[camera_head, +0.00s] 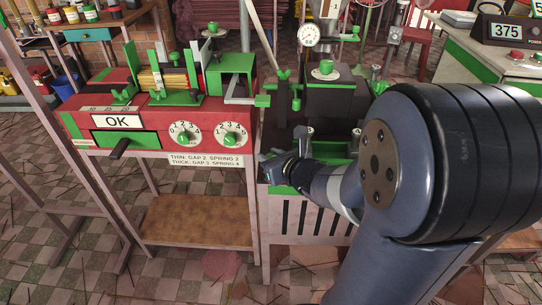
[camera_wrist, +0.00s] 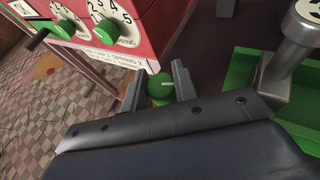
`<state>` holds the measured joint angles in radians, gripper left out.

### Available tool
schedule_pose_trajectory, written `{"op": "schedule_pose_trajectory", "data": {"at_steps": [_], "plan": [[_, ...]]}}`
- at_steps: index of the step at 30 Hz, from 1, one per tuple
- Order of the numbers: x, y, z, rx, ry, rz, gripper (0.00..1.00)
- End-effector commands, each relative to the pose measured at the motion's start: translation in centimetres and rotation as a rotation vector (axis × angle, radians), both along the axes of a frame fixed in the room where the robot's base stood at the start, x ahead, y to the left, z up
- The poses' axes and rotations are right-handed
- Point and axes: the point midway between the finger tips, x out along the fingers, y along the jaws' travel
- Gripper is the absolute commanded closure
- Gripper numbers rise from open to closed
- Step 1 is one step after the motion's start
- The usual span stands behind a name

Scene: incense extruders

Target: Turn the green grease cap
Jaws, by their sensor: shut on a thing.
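The green grease cap (camera_wrist: 160,92) shows in the wrist view as a small round green knob with a pale line across its top. My gripper (camera_wrist: 157,80) has one grey finger on either side of it and is shut on it. In the head view my gripper (camera_head: 270,165) is low at the left front of the green-and-dark machine (camera_head: 335,105). My fingers hide the cap there.
Left of my gripper stands a red machine (camera_head: 72,126) with an OK sign (camera_head: 118,121), two numbered dials (camera_head: 185,134) (camera_head: 232,134) and a black crank handle (camera_head: 119,148). A grey metal post (camera_wrist: 292,55) stands close on the right in the wrist view.

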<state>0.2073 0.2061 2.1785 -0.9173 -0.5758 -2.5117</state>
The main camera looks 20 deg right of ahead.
Motion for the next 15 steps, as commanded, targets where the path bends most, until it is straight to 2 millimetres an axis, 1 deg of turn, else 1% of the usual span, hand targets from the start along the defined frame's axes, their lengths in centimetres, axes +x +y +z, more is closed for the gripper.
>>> {"op": "schedule_pose_trajectory", "data": {"at_steps": [1, 5, 15], "plan": [[0.00, -0.02, 0.00, 0.000, 0.000, -0.001, 0.84], [0.00, -0.03, -0.01, 0.000, 0.000, -0.001, 0.95], [0.13, -0.02, -0.34, -0.006, -0.002, -0.026, 0.95]]}}
